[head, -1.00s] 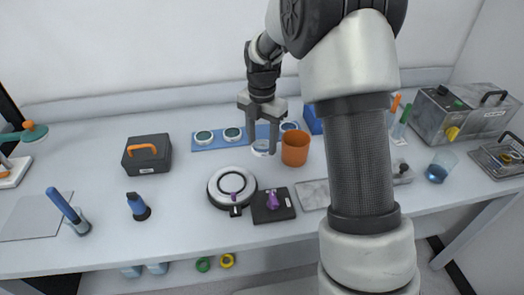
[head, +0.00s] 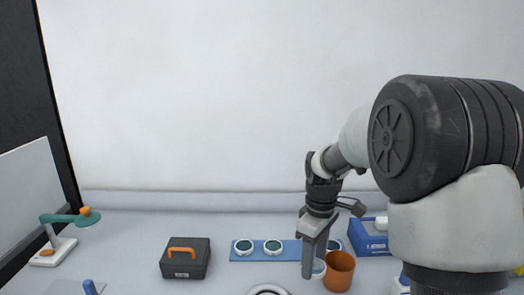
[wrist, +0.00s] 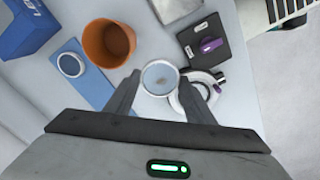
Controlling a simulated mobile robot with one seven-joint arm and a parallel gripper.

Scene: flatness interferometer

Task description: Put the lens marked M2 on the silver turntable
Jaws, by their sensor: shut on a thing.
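My gripper (wrist: 160,92) is shut on a round, clear lens (wrist: 161,77) with a pale rim, holding it between its fingertips; any mark on it is too small to read. In the head view the held lens (head: 318,269) is just left of the orange cup. The silver turntable (head: 268,289) is cut off by the bottom edge of the head view. In the wrist view the turntable (wrist: 213,78) lies right of the lens, partly hidden by a finger.
The orange cup (head: 339,271) stands close beside the held lens. A blue box (head: 370,236) is behind it. A black case (head: 185,258) with an orange handle is at left. A black pad (wrist: 208,45) with a purple knob lies near the turntable.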

